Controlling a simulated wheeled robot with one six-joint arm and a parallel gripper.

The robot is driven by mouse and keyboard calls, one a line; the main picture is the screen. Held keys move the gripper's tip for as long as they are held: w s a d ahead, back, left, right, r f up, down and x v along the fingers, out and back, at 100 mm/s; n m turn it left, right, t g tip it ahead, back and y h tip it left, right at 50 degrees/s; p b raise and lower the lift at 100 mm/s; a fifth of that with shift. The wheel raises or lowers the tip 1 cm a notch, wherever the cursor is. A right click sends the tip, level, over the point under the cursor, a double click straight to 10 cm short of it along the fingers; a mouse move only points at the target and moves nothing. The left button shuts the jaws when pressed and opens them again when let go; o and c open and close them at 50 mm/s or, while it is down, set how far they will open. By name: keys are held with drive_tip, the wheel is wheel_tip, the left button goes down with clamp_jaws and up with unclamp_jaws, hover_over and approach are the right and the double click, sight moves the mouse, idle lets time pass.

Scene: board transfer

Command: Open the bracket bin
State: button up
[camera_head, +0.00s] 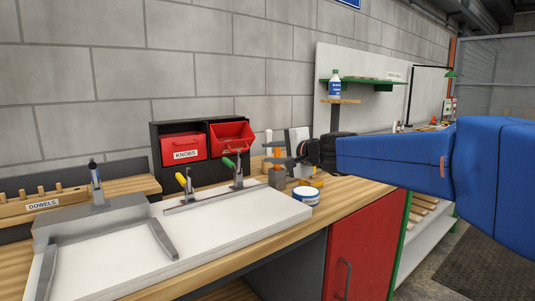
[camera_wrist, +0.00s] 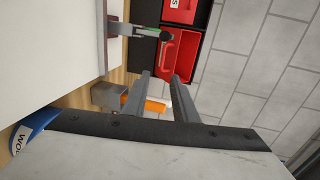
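A black bin cabinet (camera_head: 160,182) stands against the wall and holds two red bins. The left bin (camera_head: 184,154) is labelled KNOBS and looks closed. The right bin (camera_head: 232,131) looks tilted outward at its top, with some of its inside showing. No readable label for brackets shows. In the wrist view the right bin (camera_wrist: 182,48) lies just beyond my fingertips, and part of the KNOBS bin (camera_wrist: 180,13) shows at the top edge. My gripper (camera_head: 267,152) is open and empty, pointing left, to the right of the cabinet. Its two fingers (camera_wrist: 157,80) are apart in the wrist view.
Toggle clamps with a yellow handle (camera_head: 181,179) and a green handle (camera_head: 228,163) stand on the white board (camera_head: 225,222) before the cabinet. A grey block (camera_head: 277,177), an orange-handled tool (camera_wrist: 155,105) and a round blue-white tin (camera_head: 306,195) are close to my gripper.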

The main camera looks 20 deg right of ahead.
sight(231, 143)
clamp_jaws()
drive_tip(key=w+a+f+m+g, duration=0.1)
drive_tip(key=w+a+m+g, duration=0.1)
drive_tip(key=w+m, duration=0.5)
drive_tip(key=w+a+f+m+g+h, duration=0.1)
drive_tip(key=w+f+m+g, duration=0.1)
drive_tip(key=w+m, duration=0.6)
drive_tip(key=shift+a+f+m, duration=0.15)
drive_tip(key=shift+a+m, duration=0.2)
drive_tip(key=shift+m, duration=1.15)
